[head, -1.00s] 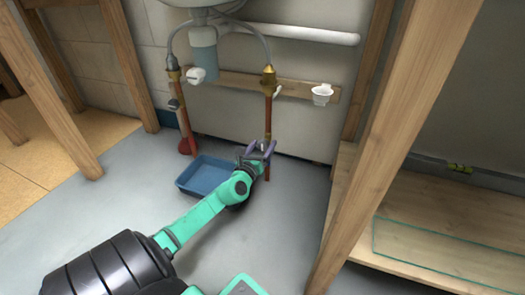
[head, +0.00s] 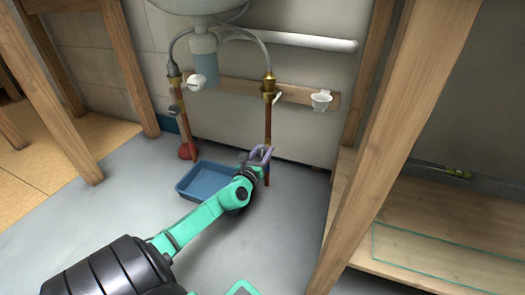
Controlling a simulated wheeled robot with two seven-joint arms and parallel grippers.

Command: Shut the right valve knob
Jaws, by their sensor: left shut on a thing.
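The right copper pipe (head: 267,125) runs down from a brass fitting (head: 269,87) under the sink. My left gripper (head: 262,154) is at the lower part of this pipe, its purple fingers closed together there. The right valve knob is hidden by the fingers at that spot. On the left copper pipe (head: 184,130), a round red knob (head: 186,151) shows low down, at about the same height as my gripper. My right gripper is not in view.
A blue tray (head: 205,180) lies on the floor left of my gripper. A wooden post (head: 375,150) and a low wooden shelf (head: 450,235) stand to the right. A white cup-like fitting (head: 321,100) sits on the wall rail.

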